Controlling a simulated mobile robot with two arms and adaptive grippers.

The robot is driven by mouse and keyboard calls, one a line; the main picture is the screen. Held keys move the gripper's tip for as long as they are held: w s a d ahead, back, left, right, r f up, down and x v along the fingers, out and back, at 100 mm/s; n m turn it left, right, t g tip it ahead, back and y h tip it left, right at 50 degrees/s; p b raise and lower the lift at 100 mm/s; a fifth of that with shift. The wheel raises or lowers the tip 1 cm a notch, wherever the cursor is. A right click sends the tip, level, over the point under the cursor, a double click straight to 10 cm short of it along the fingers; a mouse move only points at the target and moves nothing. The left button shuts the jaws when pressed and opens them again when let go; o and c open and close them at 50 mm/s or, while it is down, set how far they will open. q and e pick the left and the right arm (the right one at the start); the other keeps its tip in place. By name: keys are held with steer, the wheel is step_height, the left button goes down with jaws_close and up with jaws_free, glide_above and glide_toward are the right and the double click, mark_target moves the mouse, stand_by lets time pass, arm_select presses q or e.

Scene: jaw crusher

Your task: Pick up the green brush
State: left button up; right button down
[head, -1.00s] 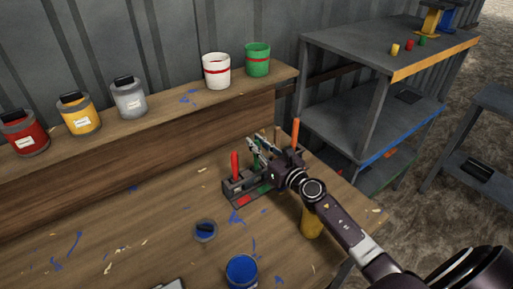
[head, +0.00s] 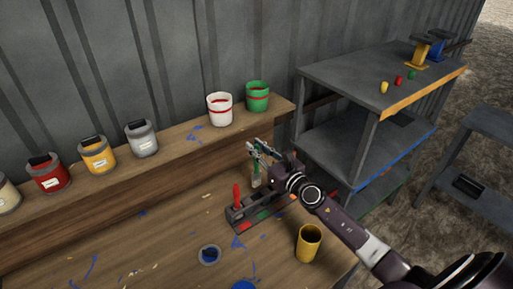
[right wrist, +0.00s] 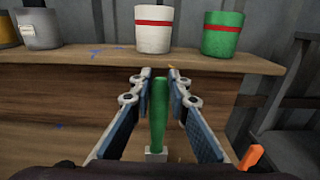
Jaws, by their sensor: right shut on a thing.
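The green brush (right wrist: 159,112) stands upright between the two fingers of my right gripper (right wrist: 160,80) in the right wrist view, its pale ferrule just below. In the head view my right gripper (head: 260,150) is shut on the brush, whose pale lower part (head: 256,181) hangs above the brush holder (head: 240,215). The brush's green handle is mostly hidden by the gripper there. A red brush (head: 236,194) stands in the holder's left end. My left gripper is not in view.
A yellow cup (head: 308,242) stands right of the holder. A small blue paint lid (head: 209,254) lies in front. A white bucket (head: 219,108) and a green bucket (head: 257,96) stand on the raised shelf behind. An orange handle (right wrist: 250,158) is close at the right.

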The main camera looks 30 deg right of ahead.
step_height(320, 180, up, 4)
steer(key=shift+w+a+f+p, duration=0.1)
steer(key=shift+a+p, duration=0.05)
steer(key=shift+p, duration=0.25)
steer(key=shift+r, duration=0.35)
steer(key=shift+d+r, duration=0.2)
steer(key=shift+r, duration=1)
